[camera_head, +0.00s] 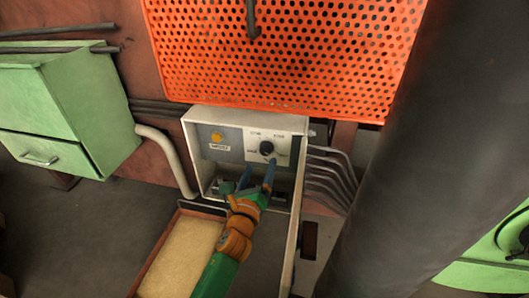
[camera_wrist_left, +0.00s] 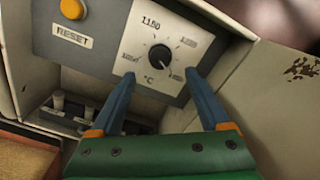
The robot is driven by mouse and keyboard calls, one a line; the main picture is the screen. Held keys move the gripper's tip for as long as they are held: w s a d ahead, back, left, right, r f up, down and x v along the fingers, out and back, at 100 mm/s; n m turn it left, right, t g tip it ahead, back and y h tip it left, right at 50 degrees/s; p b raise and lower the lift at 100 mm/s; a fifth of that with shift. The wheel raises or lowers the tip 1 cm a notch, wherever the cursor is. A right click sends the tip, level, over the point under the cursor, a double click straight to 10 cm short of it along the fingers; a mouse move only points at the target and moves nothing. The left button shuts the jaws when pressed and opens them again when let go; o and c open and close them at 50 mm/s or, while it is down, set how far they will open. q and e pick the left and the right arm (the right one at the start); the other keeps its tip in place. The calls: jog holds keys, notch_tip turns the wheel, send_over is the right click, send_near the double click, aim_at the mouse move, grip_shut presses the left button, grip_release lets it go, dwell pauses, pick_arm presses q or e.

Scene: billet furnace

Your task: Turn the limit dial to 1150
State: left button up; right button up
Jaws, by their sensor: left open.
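The limit dial (camera_head: 266,148) is a small round black knob on a pale scale plate, inside an open grey control box (camera_head: 190,150). In the left wrist view the dial (camera_wrist_left: 160,56) has the label 1150 (camera_wrist_left: 150,22) at its upper left and °C below it. Other labels around it are too blurred to read surely, and I cannot tell surely which mark the pointer faces. My left gripper (camera_head: 258,173) is open and empty just below the dial. In the wrist view its blue fingers (camera_wrist_left: 160,76) point at the dial, one on each side, apart from it.
A yellow-orange button (camera_wrist_left: 72,8) with a RESET label (camera_wrist_left: 72,36) sits left of the dial. An orange perforated panel (camera_head: 290,50) hangs above the box. A tray (camera_head: 146,262) with a tan surface lies below. A green cabinet (camera_head: 50,110) stands at the left.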

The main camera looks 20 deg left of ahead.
aim_at(265, 152)
pick_arm(q)
jog(key=b+x, duration=0.1)
jog(key=x, duration=0.4)
jog(key=shift+w+f, duration=0.1)
jog(key=shift+w, duration=0.05)
jog(key=shift+w+a, duration=0.15)
jog(key=shift+w, duration=0.45)
pick_arm(e)
jog(key=shift+w+d+f, duration=0.4)
jog(key=shift+w+f, duration=0.05)
jog(key=shift+f, duration=0.25)
pick_arm(q)
jog(key=shift+c, duration=0.2)
grip_shut()
